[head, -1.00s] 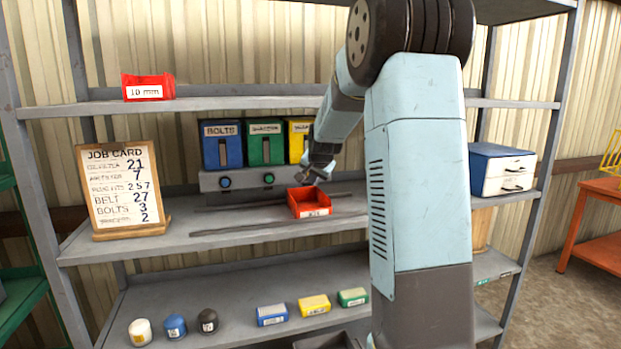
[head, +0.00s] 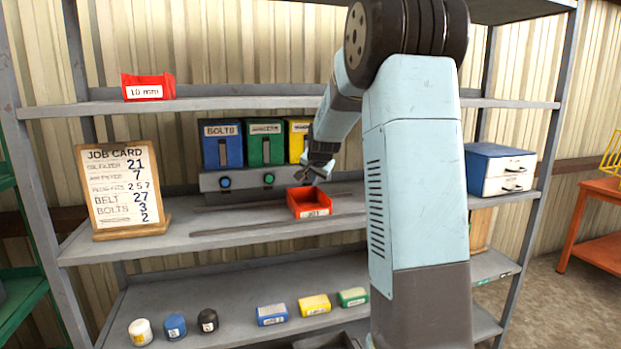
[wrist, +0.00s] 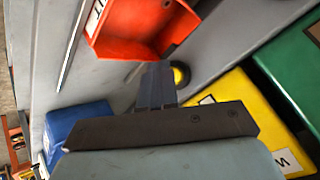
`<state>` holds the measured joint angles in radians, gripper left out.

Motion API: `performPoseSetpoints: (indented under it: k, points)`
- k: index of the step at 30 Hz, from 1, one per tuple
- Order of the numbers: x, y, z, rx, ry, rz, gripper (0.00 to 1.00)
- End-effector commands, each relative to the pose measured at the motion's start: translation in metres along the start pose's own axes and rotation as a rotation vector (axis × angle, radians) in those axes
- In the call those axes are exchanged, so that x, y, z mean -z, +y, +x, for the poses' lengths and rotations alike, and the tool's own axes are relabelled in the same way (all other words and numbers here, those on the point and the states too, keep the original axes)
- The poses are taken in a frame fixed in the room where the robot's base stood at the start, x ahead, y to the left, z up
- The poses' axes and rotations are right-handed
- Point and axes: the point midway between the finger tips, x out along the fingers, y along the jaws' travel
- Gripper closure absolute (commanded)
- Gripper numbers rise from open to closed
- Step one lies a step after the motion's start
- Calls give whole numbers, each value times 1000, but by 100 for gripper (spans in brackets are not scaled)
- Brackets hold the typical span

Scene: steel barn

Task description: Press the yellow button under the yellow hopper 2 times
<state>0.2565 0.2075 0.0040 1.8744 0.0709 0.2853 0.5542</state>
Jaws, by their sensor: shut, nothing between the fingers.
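The yellow hopper (head: 297,143) stands at the right end of the hopper row, partly covered by my arm. It also shows in the wrist view (wrist: 232,108). The yellow button (wrist: 180,76) shows in the wrist view just right of my fingertips, partly hidden by them; in the head view my gripper hides it. My gripper (head: 301,177) is in front of the button panel, below the yellow hopper. In the wrist view its fingers (wrist: 157,72) are closed together and empty. I cannot tell whether they touch the button.
A red bin (head: 309,203) sits on the shelf just below my gripper. The blue hopper (head: 222,146) and green hopper (head: 266,144) have a blue button (head: 225,182) and a teal button (head: 268,179) beneath. A job card (head: 124,187) stands left; a drawer box (head: 501,170) is right.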

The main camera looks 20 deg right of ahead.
Motion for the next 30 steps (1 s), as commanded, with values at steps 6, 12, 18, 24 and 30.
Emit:
performPoseSetpoints:
  k: [6, 12, 18, 24, 30]
  points:
    - [0, 0, 0, 0, 0, 0, 100]
    - [1, -1, 1, 0, 0, 0, 100]
    - [2, -2, 3, 0, 0, 0, 100]
    - [3, -3, 4, 0, 0, 0, 100]
    - [4, -4, 5, 0, 0, 0, 100]
